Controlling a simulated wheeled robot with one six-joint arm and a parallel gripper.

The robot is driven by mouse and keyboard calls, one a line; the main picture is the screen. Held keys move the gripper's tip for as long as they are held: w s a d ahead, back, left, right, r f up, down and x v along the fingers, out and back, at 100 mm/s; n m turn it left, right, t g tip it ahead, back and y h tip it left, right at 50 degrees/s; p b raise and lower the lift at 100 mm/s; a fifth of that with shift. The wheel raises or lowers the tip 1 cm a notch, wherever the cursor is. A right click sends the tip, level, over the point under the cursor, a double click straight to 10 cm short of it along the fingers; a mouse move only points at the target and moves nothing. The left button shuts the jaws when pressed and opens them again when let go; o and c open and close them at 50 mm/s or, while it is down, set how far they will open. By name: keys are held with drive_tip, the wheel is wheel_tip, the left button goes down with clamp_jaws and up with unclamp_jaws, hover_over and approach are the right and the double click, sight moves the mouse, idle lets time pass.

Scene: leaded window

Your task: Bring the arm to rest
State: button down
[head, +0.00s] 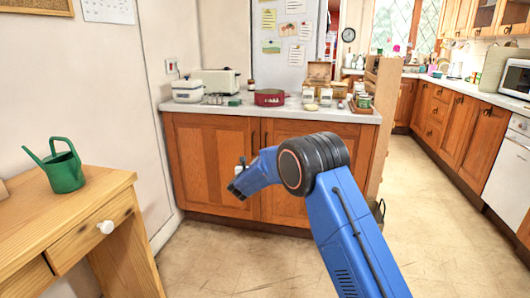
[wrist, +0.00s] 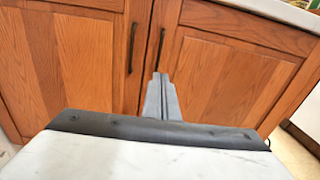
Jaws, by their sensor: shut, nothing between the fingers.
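My blue arm reaches forward over the floor in the head view, bent at a dark joint. My gripper (head: 238,180) is at its left end, in front of the wooden cabinet (head: 205,155) and apart from it. In the wrist view my gripper (wrist: 160,76) shows as two grey fingers pressed together, with nothing between them. Behind them are the cabinet doors (wrist: 215,70) with two dark upright handles.
A wooden desk (head: 70,220) with a green watering can (head: 62,168) stands at the left. The counter (head: 270,112) holds a toaster (head: 216,82), a red pot (head: 269,97) and several jars. Open floor (head: 430,220) lies to the right, towards the kitchen units (head: 455,125).

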drive_tip(key=s+d+r+n+g+y, duration=0.1)
drive_tip(key=s+d+r+n+y, duration=0.1)
drive_tip(key=s+d+r+n, duration=0.4)
drive_tip(key=s+d+r+n+y, duration=0.1)
drive_tip(key=d+r+n+y, duration=0.2)
drive_tip(key=r, duration=0.4)
drive_tip(key=s+d+r+n+g+y, duration=0.1)
drive_tip(key=s+d+r+n+g, duration=0.2)
drive_tip(key=s+n, duration=0.4)
drive_tip(key=s+d+r+n+y, duration=0.1)
drive_tip(key=s+d+r+n, duration=0.3)
drive_tip(key=s, duration=0.5)
drive_tip(key=s+d+f+n+g+h, duration=0.1)
drive_tip(key=s+d+f+n+g, duration=0.2)
drive_tip(key=s, duration=1.3)
drive_tip(key=s+d+f+n+g+h, duration=0.1)
drive_tip(key=s+d+f+n, duration=0.5)
drive_tip(key=s, duration=1.1)
drive_tip(key=s+d+f+n+g+h, duration=0.1)
drive_tip(key=s+d+f+n+g, duration=0.3)
drive_tip(key=s+d+n, duration=0.4)
drive_tip(key=s+d+f, duration=0.1)
drive_tip(key=s+d, duration=0.3)
drive_tip(key=s, duration=0.5)
drive_tip(key=shift+f+n+g+h, duration=0.3)
drive_tip(key=shift+f+n, duration=0.05)
drive_tip(key=shift+n, duration=0.05)
